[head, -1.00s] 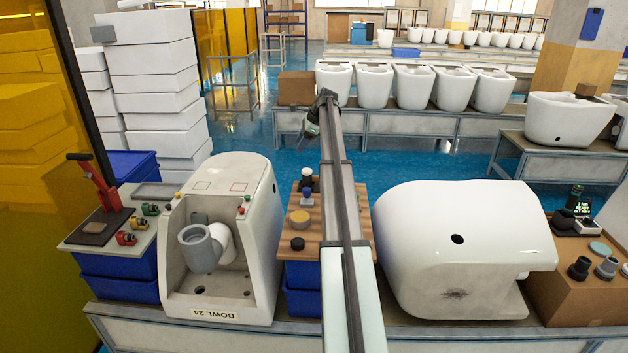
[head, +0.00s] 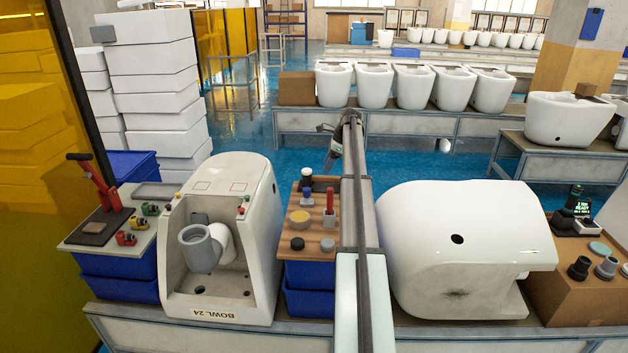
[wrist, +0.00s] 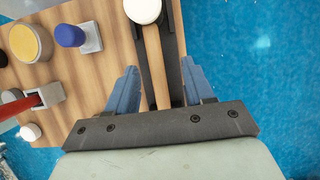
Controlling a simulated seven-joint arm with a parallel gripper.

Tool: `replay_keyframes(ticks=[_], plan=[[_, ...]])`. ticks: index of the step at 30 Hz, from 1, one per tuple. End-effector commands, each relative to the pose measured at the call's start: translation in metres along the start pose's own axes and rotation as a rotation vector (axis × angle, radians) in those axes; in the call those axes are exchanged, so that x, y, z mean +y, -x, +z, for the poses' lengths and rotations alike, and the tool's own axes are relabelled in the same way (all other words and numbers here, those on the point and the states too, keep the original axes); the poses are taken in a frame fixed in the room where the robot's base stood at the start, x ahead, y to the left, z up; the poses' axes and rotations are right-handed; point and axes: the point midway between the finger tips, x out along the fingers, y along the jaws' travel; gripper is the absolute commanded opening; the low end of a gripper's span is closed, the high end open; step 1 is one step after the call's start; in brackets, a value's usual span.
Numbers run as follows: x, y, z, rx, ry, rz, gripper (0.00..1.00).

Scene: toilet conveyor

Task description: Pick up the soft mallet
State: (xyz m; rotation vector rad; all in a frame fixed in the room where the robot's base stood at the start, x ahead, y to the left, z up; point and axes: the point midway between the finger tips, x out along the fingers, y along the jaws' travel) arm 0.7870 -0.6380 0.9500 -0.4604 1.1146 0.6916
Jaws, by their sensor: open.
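The soft mallet has a round white head (wrist: 145,10) and a pale wooden handle, and lies on a dark strip at the edge of the wooden board. In the head view its white head (head: 306,173) shows at the board's far end, and my arm hides the handle's end. My gripper (wrist: 162,80) is open and empty, with one blue finger on each side of the handle in the wrist view. The fingers look apart from the handle; their height above it is hard to tell. In the head view my gripper (head: 331,166) is just right of the mallet head.
On the same wooden board (wrist: 105,65) stand a blue-knobbed stamp (wrist: 70,36), a yellow disc (wrist: 25,41), a red-handled tool (wrist: 28,103) and a white knob (wrist: 30,132). Toilet bowls stand left (head: 215,185) and right (head: 465,225) of the board. Beyond the board is open blue floor.

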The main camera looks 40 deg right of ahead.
Motion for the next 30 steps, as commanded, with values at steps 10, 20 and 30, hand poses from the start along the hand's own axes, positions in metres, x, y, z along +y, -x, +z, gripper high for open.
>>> replay_keyframes(ticks=[10,20,30], plan=[[0.004,-0.022,0.002,0.0,0.001,-0.001,0.52],[0.008,-0.06,0.004,0.0,0.001,0.0,0.52],[0.007,-0.062,0.004,0.0,0.001,-0.001,0.43]])
